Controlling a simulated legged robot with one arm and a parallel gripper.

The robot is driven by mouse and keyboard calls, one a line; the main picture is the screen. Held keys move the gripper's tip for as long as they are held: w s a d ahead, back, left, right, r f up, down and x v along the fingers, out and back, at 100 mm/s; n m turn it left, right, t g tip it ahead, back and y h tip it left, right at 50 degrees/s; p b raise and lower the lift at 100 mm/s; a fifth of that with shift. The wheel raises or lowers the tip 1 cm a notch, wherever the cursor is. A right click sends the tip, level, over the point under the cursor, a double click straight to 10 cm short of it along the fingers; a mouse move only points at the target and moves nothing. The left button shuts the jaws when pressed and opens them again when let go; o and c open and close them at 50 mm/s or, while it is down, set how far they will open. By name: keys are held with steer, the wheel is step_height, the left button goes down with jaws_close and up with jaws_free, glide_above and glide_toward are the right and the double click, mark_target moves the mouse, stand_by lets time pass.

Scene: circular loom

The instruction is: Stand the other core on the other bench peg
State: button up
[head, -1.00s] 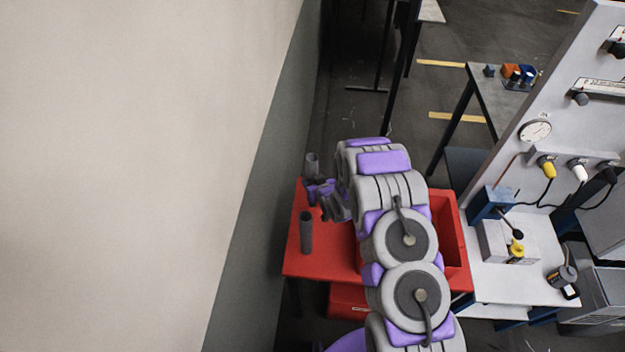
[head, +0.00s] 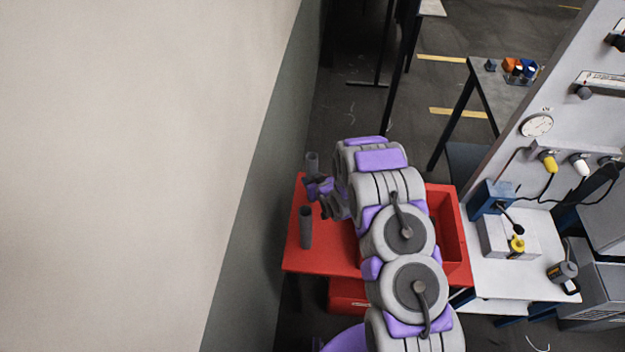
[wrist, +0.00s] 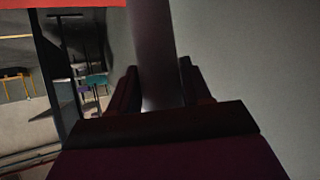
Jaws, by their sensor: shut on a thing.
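One grey tubular core (head: 305,228) stands upright on the red bench (head: 330,258), near its left edge; any peg inside it is hidden. My gripper (head: 316,187) is at the far left corner of the bench, beyond the standing core. It is shut on the other grey core (head: 312,162), which looks upright. The held core's lower end and the other peg are hidden behind the gripper, so I cannot tell whether it touches the bench. In the wrist view the held core (wrist: 154,50) rises between the two jaws of my gripper (wrist: 158,85).
A pale wall (head: 130,150) runs close along the left of the bench. A red bin (head: 447,225) is right of my arm on the bench. A white table (head: 520,280) and a grey panel with a gauge (head: 537,125) stand at the right.

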steer(key=shift+f, duration=0.15)
steer(key=shift+f, duration=0.25)
steer(key=o, duration=1.3)
steer(key=shift+c, duration=0.2)
steer(key=v, duration=1.7)
steer(key=shift+s+p, duration=0.2)
steer(key=shift+p, duration=0.25)
